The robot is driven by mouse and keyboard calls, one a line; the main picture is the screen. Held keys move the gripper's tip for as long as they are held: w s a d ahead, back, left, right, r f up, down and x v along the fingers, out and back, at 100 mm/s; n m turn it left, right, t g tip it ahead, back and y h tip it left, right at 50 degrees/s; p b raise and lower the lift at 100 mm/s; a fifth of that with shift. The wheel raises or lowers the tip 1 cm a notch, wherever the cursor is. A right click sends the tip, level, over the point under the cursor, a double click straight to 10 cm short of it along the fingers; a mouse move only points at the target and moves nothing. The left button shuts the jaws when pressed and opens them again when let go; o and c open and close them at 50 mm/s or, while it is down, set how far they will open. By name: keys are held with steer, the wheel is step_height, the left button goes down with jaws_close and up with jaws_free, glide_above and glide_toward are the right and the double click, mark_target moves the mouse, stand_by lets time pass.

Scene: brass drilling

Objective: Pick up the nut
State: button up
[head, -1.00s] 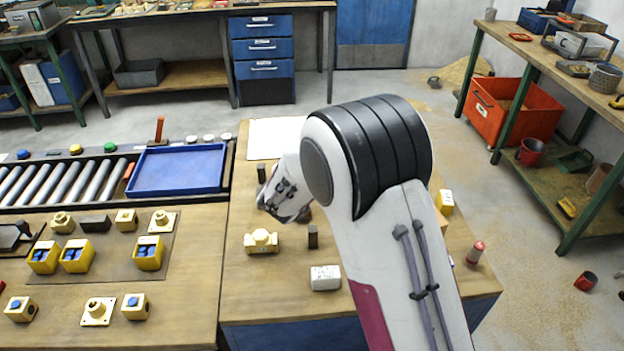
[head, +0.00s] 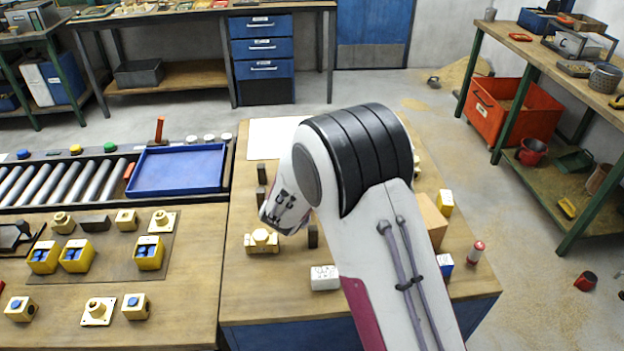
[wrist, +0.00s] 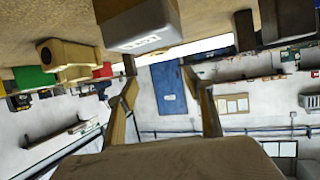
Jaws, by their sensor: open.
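I cannot make out a nut for certain in either view. The likeliest brass piece is a pale yellow fitting (head: 261,240) on the wooden bench, with a round raised top. A brass piece with a round hole (wrist: 68,56) shows at upper left in the wrist view, which looks upside down; I cannot tell if it is the same one. My gripper (wrist: 160,72) is open, with nothing between its fingers. In the head view its fingers are hidden by my arm, whose wrist end is just above and right of the fitting.
A white labelled box (head: 325,278) and small dark blocks (head: 312,237) stand near the fitting. A cardboard box (head: 430,221), a yellow box (head: 445,203) and a red-topped bottle (head: 475,252) are on the right. A blue tray (head: 178,170) lies on the left.

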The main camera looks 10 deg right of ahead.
steer(key=shift+f, duration=1.75)
steer(key=shift+x, duration=0.9)
steer(key=shift+w+d+f, duration=0.15)
steer(key=shift+w+f, duration=0.05)
steer(key=shift+w, duration=0.35)
jaws_close()
